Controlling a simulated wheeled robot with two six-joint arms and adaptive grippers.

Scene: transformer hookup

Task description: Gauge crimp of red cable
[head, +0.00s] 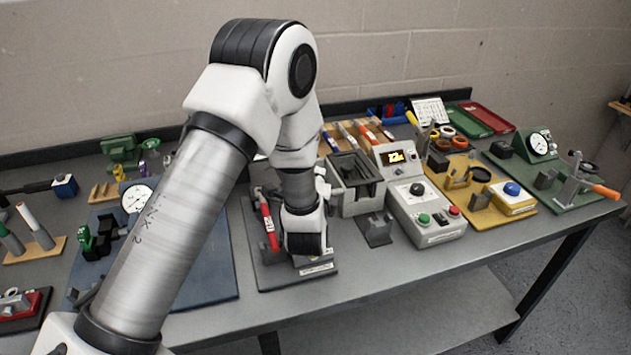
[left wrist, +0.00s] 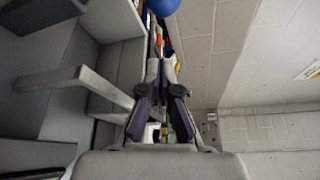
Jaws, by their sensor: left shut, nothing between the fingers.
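A red rod-like piece with a white band (head: 268,222) lies on a dark grey base plate (head: 262,272), left of my left wrist; I cannot tell if it is the red cable. Short coloured pieces with white bands, one with a red end (head: 380,129), lie on a wooden rack at the back. My left arm reaches over the base plate, and its wrist hides part of it. In the head view the left fingers are mostly hidden behind the wrist. In the left wrist view the left gripper (left wrist: 161,72) is shut and empty. My right gripper is not in view.
Right of my wrist stand a grey box fixture (head: 355,183) and a control box with a lit display (head: 424,220). A yellow plate with a blue button (head: 512,189) and a green plate with a dial gauge (head: 540,143) lie further right. Another dial gauge (head: 136,198) stands left.

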